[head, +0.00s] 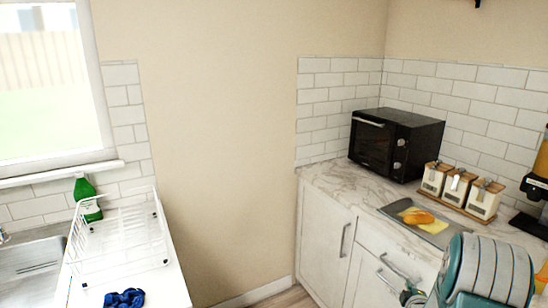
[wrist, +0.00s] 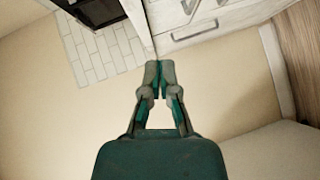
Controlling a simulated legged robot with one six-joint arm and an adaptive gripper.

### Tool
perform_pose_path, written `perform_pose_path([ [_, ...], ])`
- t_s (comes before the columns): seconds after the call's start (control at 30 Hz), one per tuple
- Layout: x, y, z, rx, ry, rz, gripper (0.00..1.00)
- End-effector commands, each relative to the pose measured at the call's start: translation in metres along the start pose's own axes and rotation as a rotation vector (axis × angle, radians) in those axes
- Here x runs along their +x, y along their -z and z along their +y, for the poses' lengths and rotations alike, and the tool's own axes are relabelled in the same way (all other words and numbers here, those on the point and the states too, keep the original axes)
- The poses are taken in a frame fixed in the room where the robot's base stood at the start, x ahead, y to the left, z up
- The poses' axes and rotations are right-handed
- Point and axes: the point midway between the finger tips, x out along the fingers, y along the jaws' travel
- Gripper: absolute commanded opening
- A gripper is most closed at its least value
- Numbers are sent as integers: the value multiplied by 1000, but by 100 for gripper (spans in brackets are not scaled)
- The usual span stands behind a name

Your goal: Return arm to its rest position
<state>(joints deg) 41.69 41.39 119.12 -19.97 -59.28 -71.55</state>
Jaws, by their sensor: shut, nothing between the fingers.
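My gripper (wrist: 159,66) shows in the wrist view with its teal and grey fingers together at the tips. It is shut and holds nothing. It is in front of the beige wall and white cabinet fronts (wrist: 190,20), with no object between or touching the fingers that I can see. In the head view my teal and grey arm fills the lower right corner, in front of the counter. A small teal and grey part shows at the bottom edge there; whether it is the gripper is unclear.
The marble counter (head: 325,175) holds a black oven (head: 395,143), several-part canister set (head: 458,188) and a grey tray (head: 432,238) with yellow-orange food (head: 417,217). At left are a white dish rack (head: 120,240), green bottle (head: 88,198), blue cloth (head: 124,298) and sink (head: 35,262).

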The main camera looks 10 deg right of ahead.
Motion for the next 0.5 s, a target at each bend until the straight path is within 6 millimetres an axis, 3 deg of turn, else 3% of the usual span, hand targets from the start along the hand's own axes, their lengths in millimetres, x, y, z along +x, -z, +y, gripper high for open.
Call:
perform_pose_path([
  [0.1,-8,37,32,83,67,-3,0],
  [0.27,-30,83,62,204,164,-27,0],
  [0.5,-87,147,94,395,305,-84,0],
])
